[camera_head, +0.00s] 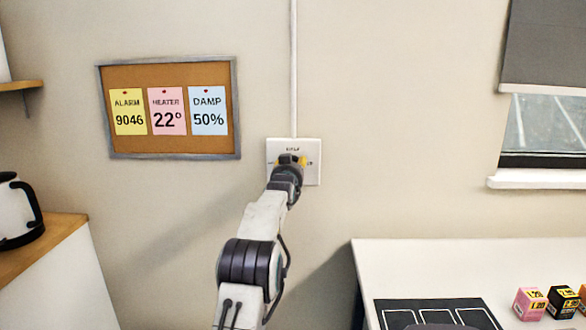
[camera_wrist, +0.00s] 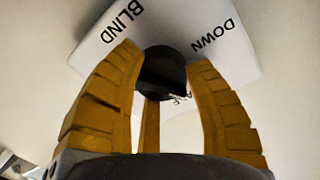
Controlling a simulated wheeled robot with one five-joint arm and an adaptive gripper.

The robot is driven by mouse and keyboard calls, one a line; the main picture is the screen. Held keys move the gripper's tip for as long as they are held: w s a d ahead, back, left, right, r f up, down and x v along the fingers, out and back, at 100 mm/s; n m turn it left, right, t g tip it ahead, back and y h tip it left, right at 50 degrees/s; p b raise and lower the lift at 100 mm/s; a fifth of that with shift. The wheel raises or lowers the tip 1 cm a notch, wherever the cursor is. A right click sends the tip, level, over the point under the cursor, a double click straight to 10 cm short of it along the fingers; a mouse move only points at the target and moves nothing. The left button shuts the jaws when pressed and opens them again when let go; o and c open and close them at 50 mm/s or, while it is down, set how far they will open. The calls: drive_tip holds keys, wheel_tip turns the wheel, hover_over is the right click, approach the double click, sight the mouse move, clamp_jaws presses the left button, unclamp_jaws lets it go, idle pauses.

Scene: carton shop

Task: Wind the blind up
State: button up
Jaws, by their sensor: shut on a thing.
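The dark grey blind (camera_head: 546,45) hangs over the upper part of the window (camera_head: 543,124) at the right of the head view. Its lower edge is partway down, and glass shows below it. A white wall switch plate (camera_head: 313,174) is at the centre; the wrist view shows the plate (camera_wrist: 190,22) with the words BLIND and DOWN, other lettering partly hidden. My gripper (camera_head: 290,161) is at the plate. In the wrist view its yellow fingers (camera_wrist: 165,57) are shut on a round black knob (camera_wrist: 163,76), one on each side. The knob's pointer direction is unclear.
A cork board (camera_head: 170,148) with several notes hangs left of the plate. A white table (camera_head: 440,255) with a dark mat (camera_head: 435,315) and small boxes (camera_head: 530,303) stands lower right. A kettle (camera_head: 15,212) stands on a counter at left. The wall around the plate is clear.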

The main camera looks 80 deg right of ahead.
drive_tip(key=shift+w+f+m, duration=0.15)
drive_tip(key=shift+f+m, duration=0.25)
drive_tip(key=shift+m, duration=0.1)
drive_tip(key=o, duration=1)
drive_tip(key=shift+w, duration=0.15)
drive_tip(key=shift+o, duration=1.1)
drive_tip(key=shift+d+r, duration=0.1)
drive_tip(key=shift+r, duration=0.15)
drive_tip(key=shift+a+r, duration=0.1)
drive_tip(key=shift+a, duration=0.35)
drive_tip(key=a, duration=1.1)
drive_tip(key=shift+r, duration=0.2)
drive_tip(key=shift+a, duration=0.1)
